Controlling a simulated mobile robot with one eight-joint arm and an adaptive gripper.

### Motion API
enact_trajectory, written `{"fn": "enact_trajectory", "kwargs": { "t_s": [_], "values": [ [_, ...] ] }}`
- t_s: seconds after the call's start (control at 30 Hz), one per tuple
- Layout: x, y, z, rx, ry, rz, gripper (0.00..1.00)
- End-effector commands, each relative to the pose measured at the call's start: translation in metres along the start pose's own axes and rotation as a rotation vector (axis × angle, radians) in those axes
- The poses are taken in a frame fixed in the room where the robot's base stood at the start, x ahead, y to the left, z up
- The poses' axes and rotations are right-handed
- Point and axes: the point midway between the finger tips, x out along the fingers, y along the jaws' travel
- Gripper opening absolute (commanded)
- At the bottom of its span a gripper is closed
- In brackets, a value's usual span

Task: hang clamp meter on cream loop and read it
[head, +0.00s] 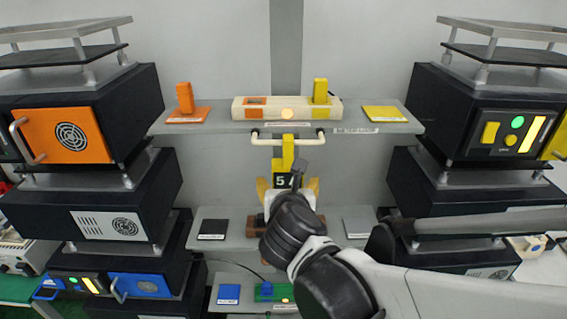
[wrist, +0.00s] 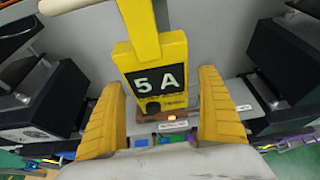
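The yellow clamp meter (head: 288,165) is upright under the top shelf, at the middle of the cream loop (head: 262,140). Its yellow upper part meets the cream bar; I cannot tell whether it closes around it. In the wrist view the meter (wrist: 175,50) faces me and its dark display reads "5 A". The cream loop's bar (wrist: 62,5) shows at the upper left there. My gripper (wrist: 160,82) is open, its yellow fingers on either side of the meter with visible gaps. In the head view my gripper (head: 288,188) is partly hidden by my wrist.
The top shelf (head: 215,127) holds a cream box (head: 290,103), an orange upright piece (head: 185,98) and a yellow pad (head: 383,113). Lower shelves hold a dark pad (head: 212,228) and a blue pad (head: 229,294). Dark equipment stacks (head: 90,190) stand on both sides.

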Motion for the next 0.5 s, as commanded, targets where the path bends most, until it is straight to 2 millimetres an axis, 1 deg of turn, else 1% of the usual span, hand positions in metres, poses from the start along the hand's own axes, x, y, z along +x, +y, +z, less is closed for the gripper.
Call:
{"fn": "enact_trajectory", "kwargs": {
  "t_s": [0.27,0.37,0.5],
  "values": [
    [-0.003,0.0,0.0,0.0,0.0,0.001,0.87],
    [-0.013,0.001,0.0,0.0,0.001,0.003,0.87],
    [-0.036,0.001,-0.001,-0.001,0.0,0.004,0.87]
  ]
}}
